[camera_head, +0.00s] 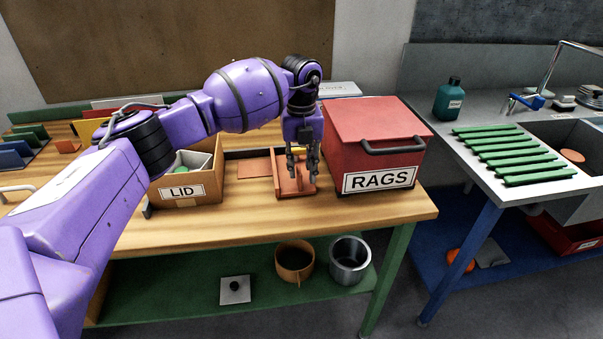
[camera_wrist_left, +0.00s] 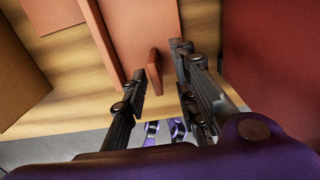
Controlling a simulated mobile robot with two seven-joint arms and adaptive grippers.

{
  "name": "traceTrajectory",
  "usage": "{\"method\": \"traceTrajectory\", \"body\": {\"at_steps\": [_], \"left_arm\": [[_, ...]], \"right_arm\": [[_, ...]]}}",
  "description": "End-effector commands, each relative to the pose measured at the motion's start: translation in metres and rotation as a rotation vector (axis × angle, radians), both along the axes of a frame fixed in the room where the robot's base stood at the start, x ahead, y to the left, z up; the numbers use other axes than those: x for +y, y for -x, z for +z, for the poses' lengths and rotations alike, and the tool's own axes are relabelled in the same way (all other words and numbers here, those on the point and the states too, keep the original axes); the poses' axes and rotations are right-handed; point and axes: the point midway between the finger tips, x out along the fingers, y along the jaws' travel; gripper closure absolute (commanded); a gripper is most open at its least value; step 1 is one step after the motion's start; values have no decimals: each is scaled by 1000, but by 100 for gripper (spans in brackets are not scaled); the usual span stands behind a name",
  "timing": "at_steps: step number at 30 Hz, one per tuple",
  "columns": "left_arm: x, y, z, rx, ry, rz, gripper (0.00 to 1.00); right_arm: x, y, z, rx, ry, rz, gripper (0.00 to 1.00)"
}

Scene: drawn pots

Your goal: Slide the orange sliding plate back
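The orange sliding plate (camera_head: 289,185) lies on the wooden workbench between the LID box and the RAGS box. In the left wrist view the plate (camera_wrist_left: 145,30) is flat and has an upright tab (camera_wrist_left: 154,72) near its front end. My left gripper (camera_head: 302,166) points down over the plate's right part. In the wrist view the gripper's two fingers (camera_wrist_left: 160,68) are apart, with the tab showing between their tips and a gap to the right finger. Whether the left finger touches the tab I cannot tell.
A cardboard box marked LID (camera_head: 182,192) stands left of the plate. A red lidded box marked RAGS (camera_head: 378,150) stands close on the right. The bench's front edge (camera_head: 300,207) is near. Pots (camera_head: 294,262) stand on the green shelf below.

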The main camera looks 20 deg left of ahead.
Motion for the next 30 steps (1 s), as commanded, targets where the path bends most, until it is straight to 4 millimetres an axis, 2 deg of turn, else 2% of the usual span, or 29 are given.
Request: {"method": "traceTrajectory", "body": {"at_steps": [1,6,12,18,30], "left_arm": [[0,-1,13,-4,0,0,73],[-1,-1,51,-5,2,1,73],[-1,-1,83,-2,1,0,73],[-1,0,96,0,1,-1,73],[-1,0,96,0,1,-1,73]], "right_arm": [[0,-1,1,-2,0,0,60],[0,-1,1,-3,-1,-1,60],[0,-2,1,-4,-1,-1,60],[0,-2,1,-4,-1,-1,60],[0,-2,1,-5,-1,-1,60]]}}
